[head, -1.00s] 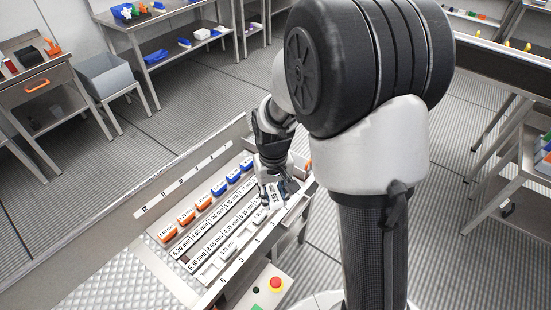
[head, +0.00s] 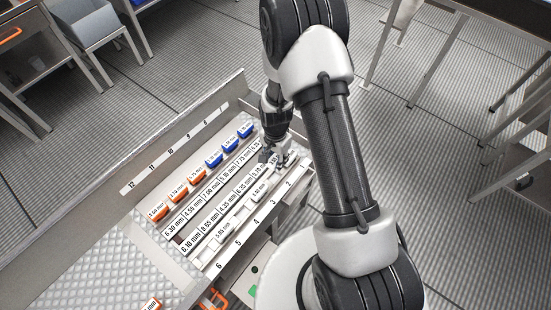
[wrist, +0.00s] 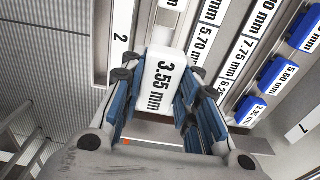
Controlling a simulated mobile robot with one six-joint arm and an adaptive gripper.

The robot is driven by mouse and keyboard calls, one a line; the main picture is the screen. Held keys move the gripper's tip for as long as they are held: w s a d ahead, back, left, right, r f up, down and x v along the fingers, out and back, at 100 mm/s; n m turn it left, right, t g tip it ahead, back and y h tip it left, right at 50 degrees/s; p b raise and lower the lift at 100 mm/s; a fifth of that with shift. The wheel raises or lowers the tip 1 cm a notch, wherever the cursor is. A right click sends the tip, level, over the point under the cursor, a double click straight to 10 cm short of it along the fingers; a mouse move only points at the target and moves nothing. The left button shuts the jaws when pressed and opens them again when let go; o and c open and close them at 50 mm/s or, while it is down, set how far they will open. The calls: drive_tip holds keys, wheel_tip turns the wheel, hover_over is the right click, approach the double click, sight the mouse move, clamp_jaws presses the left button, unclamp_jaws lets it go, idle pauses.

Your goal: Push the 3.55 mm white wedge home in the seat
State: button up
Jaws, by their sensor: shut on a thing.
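The white wedge (wrist: 164,82), marked 3.55 mm, lies between the blue-padded fingers of my gripper (wrist: 158,85) in the wrist view. My gripper is shut on its sides, and the label faces the camera. In the head view my gripper (head: 275,156) is at the right end of the labelled rack, near the front rail number 2. The wedge's far end points toward the white-grey rows beyond my fingers. The seat is not clearly visible, and I cannot tell whether the wedge touches it.
Labelled white pieces (head: 207,222) fill rows to the left of my gripper. Orange blocks (head: 178,191) and blue blocks (head: 230,145) stand in a row behind them. A raised metal wall (head: 190,130) bounds the back. Bare tread plate (head: 150,250) is open at the left.

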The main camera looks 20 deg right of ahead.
sight(274, 160)
drive_tip(key=shift+s+a+f+b, duration=0.1)
drive_tip(key=shift+f+b, duration=1.1)
drive_tip(key=shift+f, duration=0.25)
drive_tip(key=shift+a+f+b, duration=0.1)
drive_tip(key=shift+f+b, duration=1.05)
drive_tip(key=shift+f, duration=0.3)
drive_tip(key=shift+f+b, duration=1.4)
drive_tip(key=shift+f, duration=0.15)
drive_tip(key=o, duration=1.3)
drive_tip(key=shift+s, duration=0.1)
drive_tip(key=shift+c, duration=0.2)
wheel_tip(274, 160, up, 12)
drive_tip(key=shift+f, duration=0.1)
